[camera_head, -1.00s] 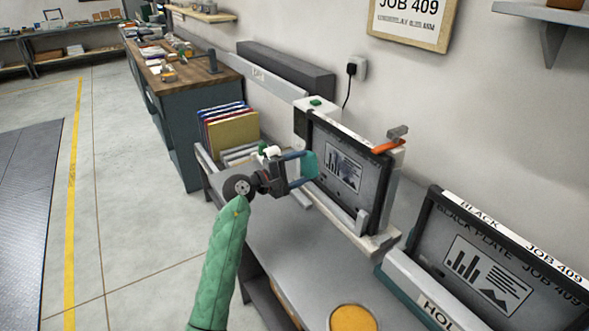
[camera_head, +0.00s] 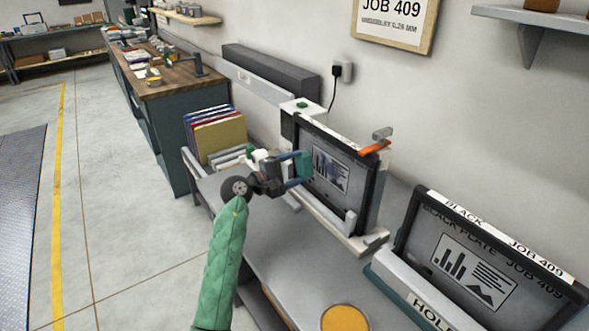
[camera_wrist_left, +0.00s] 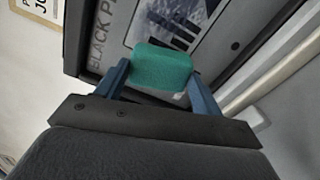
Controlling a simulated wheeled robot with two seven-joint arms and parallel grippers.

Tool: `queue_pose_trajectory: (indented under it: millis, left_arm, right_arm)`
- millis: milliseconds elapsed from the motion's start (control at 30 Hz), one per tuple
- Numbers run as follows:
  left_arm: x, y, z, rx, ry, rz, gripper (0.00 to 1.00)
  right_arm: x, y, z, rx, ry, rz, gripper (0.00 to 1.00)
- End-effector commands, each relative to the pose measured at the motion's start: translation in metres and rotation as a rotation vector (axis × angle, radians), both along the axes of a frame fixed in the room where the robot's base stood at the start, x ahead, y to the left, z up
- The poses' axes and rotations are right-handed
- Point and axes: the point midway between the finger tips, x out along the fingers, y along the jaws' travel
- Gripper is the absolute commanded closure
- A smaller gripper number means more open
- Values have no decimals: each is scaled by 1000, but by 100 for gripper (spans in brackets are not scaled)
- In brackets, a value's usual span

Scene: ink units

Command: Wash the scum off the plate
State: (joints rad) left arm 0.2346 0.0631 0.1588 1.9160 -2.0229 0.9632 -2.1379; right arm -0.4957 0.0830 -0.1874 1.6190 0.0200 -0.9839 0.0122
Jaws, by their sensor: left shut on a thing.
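The framed black plate (camera_head: 338,205) stands upright in a pale stand on the grey bench. A mottled dark smudge (camera_head: 333,171) lies over its printed picture. The smudge also shows in the left wrist view (camera_wrist_left: 172,16). My left gripper (camera_head: 297,168) is shut on a green sponge (camera_head: 306,163) at the left part of the plate's face. In the left wrist view the sponge (camera_wrist_left: 161,66) sits between the two blue fingers and covers part of the print. I cannot tell whether it touches the plate. My right gripper is not in view.
A second framed plate (camera_head: 440,235) labelled JOB 409 stands in a holder at the right. An orange-handled clamp (camera_head: 375,147) sits at the stand's top right. A round yellow-topped tin (camera_head: 344,318) is at the front. Upright folders (camera_head: 218,133) stand at the back left.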

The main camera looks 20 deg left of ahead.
Motion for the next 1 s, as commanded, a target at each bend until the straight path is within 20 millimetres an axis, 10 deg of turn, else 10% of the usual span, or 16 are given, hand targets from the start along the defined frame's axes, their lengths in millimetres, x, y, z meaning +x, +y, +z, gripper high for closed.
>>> queue_pose_trajectory:
  millis: [1000]
  left_arm:
    - [12, -9, 0, 0, 0, 0, 51]
  right_arm:
    - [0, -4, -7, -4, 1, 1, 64]
